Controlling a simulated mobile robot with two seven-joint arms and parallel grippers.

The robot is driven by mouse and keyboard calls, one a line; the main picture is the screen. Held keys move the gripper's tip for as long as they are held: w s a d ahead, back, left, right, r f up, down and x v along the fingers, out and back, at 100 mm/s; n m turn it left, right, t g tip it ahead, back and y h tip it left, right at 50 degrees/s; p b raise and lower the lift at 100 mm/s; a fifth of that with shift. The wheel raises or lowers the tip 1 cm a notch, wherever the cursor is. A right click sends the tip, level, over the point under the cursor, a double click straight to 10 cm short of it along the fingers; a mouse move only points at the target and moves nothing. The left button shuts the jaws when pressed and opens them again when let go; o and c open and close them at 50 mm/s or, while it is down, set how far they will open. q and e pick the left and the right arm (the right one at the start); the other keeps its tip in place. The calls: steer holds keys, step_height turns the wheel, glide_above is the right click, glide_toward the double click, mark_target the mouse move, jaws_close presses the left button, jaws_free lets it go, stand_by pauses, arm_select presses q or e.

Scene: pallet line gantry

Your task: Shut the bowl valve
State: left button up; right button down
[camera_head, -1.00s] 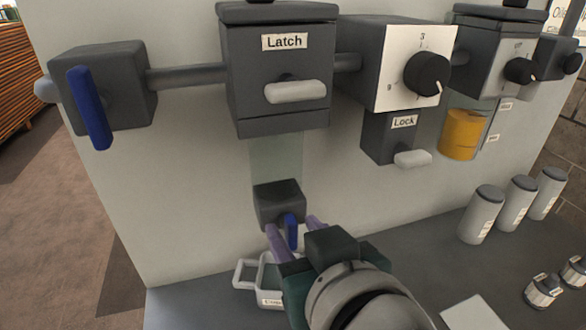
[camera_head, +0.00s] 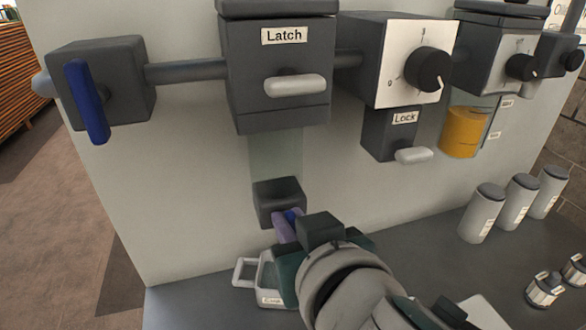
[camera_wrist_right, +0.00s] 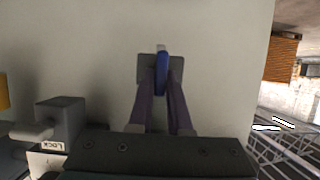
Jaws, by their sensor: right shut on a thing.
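The bowl valve is a dark block (camera_head: 279,200) low on the panel, under a clear bowl (camera_head: 276,152) below the box labelled Latch. Its small blue lever (camera_head: 291,214) is mostly hidden behind my gripper in the head view. In the right wrist view the blue lever (camera_wrist_right: 162,72) stands between the fingertips, in front of the valve block (camera_wrist_right: 176,70). My right gripper (camera_head: 287,224) is shut on that lever; its purple fingers also show in the right wrist view (camera_wrist_right: 161,90). My left gripper is not in view.
A larger blue lever (camera_head: 87,102) sits on the left block. A white-handled container (camera_head: 266,275) stands under the valve. Grey canisters (camera_head: 482,213) stand at right.

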stand_by(0.4)
steer(key=shift+a+f+n+b, duration=0.1)
steer(key=shift+a+n+b, duration=0.05)
steer(key=shift+n+b, duration=0.2)
steer(key=n+h+b, duration=0.1)
steer(key=n+t+h+b, duration=0.1)
steer(key=b, duration=0.1)
steer(key=shift+s+a+f+n, duration=0.1)
steer(key=shift+a+f+n, duration=0.05)
steer(key=shift+f+n, duration=0.1)
steer(key=shift+r, duration=0.15)
steer(key=shift+r+n, duration=0.15)
steer(key=shift+n, duration=0.15)
steer(key=c, duration=0.8)
jaws_free()
steer(key=shift+c, duration=0.2)
